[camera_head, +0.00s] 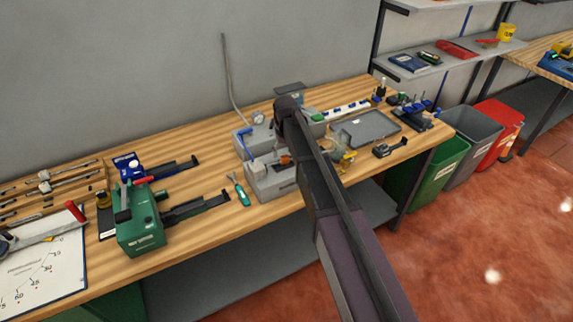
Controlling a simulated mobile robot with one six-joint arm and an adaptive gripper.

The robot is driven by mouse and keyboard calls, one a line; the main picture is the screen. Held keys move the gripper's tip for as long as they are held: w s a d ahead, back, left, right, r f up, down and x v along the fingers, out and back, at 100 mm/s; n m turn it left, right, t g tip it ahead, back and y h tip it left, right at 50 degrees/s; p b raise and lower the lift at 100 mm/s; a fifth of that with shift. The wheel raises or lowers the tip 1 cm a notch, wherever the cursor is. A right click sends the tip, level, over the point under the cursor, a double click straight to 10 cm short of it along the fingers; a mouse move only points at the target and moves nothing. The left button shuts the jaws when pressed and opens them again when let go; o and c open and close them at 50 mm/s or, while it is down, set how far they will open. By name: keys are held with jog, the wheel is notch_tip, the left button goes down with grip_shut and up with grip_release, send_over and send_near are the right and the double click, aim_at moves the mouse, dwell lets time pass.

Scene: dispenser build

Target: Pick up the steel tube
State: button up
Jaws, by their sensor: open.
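A long thin grey tube (228,75) rises at the back of the wooden workbench (215,225), nearly upright in front of the wall. My dark arm reaches up from the lower right across the bench and hides part of the fixtures. My gripper cannot be made out.
A green vise (139,228) and a blue vise (128,167) stand left of centre. A green-handled tool (241,192) lies between vises and fixture. A grey tray (366,129) and a small black clamp (390,147) are on the right. Bins stand beyond the bench's right end.

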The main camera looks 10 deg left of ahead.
jog(key=shift+f+b, duration=0.9)
jog(key=shift+f, duration=0.3)
grip_shut()
